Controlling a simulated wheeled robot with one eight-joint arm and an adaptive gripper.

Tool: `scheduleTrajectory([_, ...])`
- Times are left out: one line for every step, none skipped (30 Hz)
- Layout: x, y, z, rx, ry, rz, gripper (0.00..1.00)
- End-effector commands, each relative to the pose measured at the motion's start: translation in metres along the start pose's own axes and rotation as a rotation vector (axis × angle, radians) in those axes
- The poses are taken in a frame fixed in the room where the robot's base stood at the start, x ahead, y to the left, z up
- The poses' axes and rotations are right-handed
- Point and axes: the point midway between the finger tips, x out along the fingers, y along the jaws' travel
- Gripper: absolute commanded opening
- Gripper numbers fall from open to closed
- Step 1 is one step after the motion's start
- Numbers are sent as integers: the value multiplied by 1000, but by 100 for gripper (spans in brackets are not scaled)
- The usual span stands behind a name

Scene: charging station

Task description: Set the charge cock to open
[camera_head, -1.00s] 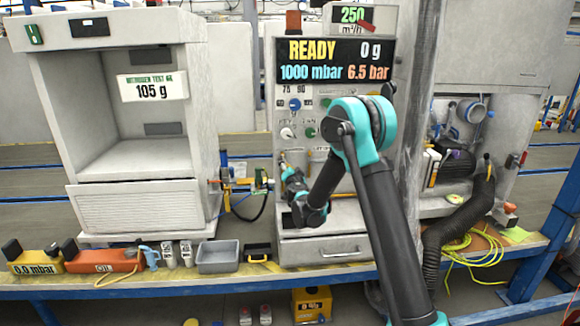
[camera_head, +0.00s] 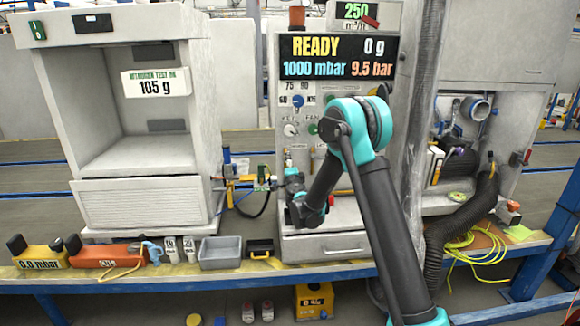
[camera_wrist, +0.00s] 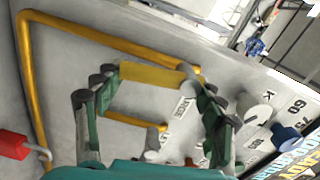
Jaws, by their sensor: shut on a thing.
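My gripper (camera_wrist: 155,78) is shut on a thick yellow bar (camera_wrist: 150,76) in the wrist view; the bar spans the space between the two green fingers. The panel's display (camera_head: 337,57) reads READY, 0 g, 1000 mbar and 9.5 bar.
A blue knob (camera_head: 298,101), a white knob (camera_head: 290,130) and a green knob (camera_head: 313,129) sit above my gripper. A thin yellow pipe (camera_wrist: 110,36) runs close behind the fingers. The grey test chamber (camera_head: 140,195) stands left, and a grey tray (camera_head: 221,249) is on the bench.

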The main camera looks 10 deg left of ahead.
Motion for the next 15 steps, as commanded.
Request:
scheduleTrajectory([-1,1,0,11,1,1,18])
scheduleTrajectory([-1,1,0,16,1,1,18])
scheduleTrajectory([-1,1,0,21,1,1,18])
scheduleTrajectory([-1,1,0,24,1,1,18])
scheduleTrajectory([-1,1,0,27,1,1,18])
scheduleTrajectory([-1,1,0,29,1,1,18])
scheduleTrajectory([-1,1,0,31,1,1,18])
scheduleTrajectory([-1,1,0,31,1,1,18])
scheduleTrajectory([-1,1,0,32,1,1,18])
scheduleTrajectory([-1,1,0,32,1,1,18])
scheduleTrajectory([-1,1,0,32,1,1,18])
scheduleTrajectory([-1,1,0,32,1,1,18])
scheduleTrajectory([-1,1,0,32,1,1,18])
scheduleTrajectory([-1,1,0,32,1,1,18])
scheduleTrajectory([-1,1,0,31,1,1,18])
